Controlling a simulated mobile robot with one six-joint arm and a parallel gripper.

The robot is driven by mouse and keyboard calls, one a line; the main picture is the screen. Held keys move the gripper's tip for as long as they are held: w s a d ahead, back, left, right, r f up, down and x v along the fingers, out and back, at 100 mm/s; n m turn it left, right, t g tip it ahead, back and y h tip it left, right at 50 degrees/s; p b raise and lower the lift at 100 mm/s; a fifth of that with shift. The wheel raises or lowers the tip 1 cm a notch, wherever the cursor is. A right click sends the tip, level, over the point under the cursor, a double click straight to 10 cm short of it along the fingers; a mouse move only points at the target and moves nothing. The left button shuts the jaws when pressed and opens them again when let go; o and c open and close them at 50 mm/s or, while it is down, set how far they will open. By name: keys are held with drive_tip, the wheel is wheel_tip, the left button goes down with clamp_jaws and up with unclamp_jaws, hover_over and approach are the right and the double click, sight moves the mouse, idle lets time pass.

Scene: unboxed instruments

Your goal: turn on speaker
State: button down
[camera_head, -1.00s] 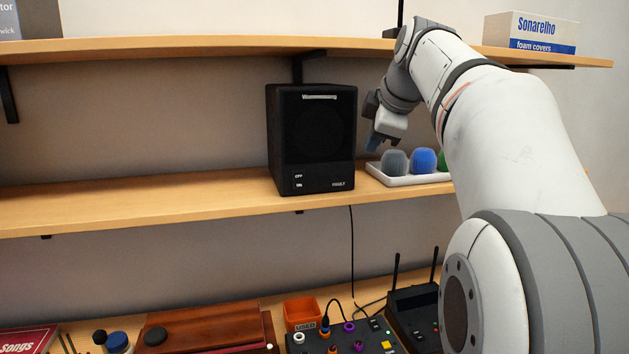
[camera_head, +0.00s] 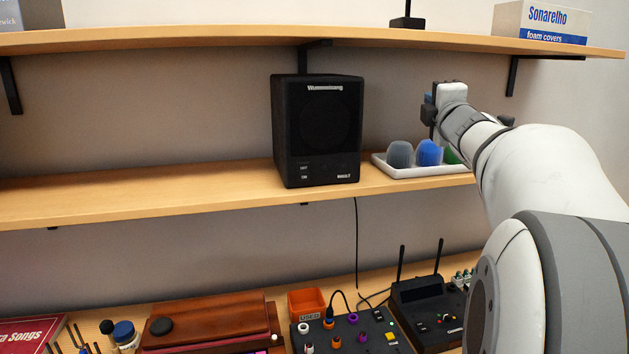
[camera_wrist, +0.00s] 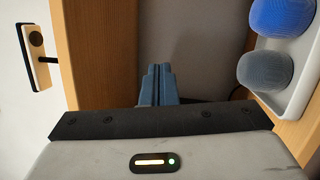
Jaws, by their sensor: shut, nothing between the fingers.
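The speaker (camera_head: 318,130) is a black box standing upright on the middle shelf. Its round grille faces forward, and small OFF and ON labels show at the lower left of its front. The switch itself is too small to make out. My gripper (camera_head: 428,98) is to the right of the speaker, apart from it, above the foam cover tray. In the wrist view its blue fingers (camera_wrist: 157,84) are together and empty. I cannot make out the speaker in the wrist view.
A white tray (camera_head: 383,168) with blue, grey and green foam covers sits right of the speaker. The upper shelf (camera_head: 200,42) runs above it. Left of the speaker the middle shelf (camera_head: 120,192) is clear. A control box (camera_head: 345,338) and a receiver with antennas (camera_head: 420,290) stand below.

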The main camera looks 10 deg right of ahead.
drive_tip(key=s+a+f+n+g+y, duration=0.3)
drive_tip(key=s+a+f+n+y, duration=0.1)
drive_tip(key=a+f+y, duration=0.3)
drive_tip(key=s+a+f+n+g+y, duration=0.4)
drive_tip(key=s+a+f+n+y, duration=0.1)
drive_tip(key=a+y, duration=0.4)
wheel_tip(320, 180, down, 2)
drive_tip(key=shift+s+a+f+g+y, duration=0.1)
drive_tip(key=shift+s+a+g+y, duration=0.2)
drive_tip(key=shift+s+a, duration=0.3)
drive_tip(key=p, duration=0.5)
approach(304, 172)
drive_tip(key=w+a+f, duration=0.2)
drive_tip(key=w+a, duration=0.1)
drive_tip(key=a, duration=0.2)
drive_tip(key=shift+w+a, duration=0.2)
drive_tip(key=shift+w, duration=0.2)
drive_tip(key=shift+n, duration=0.3)
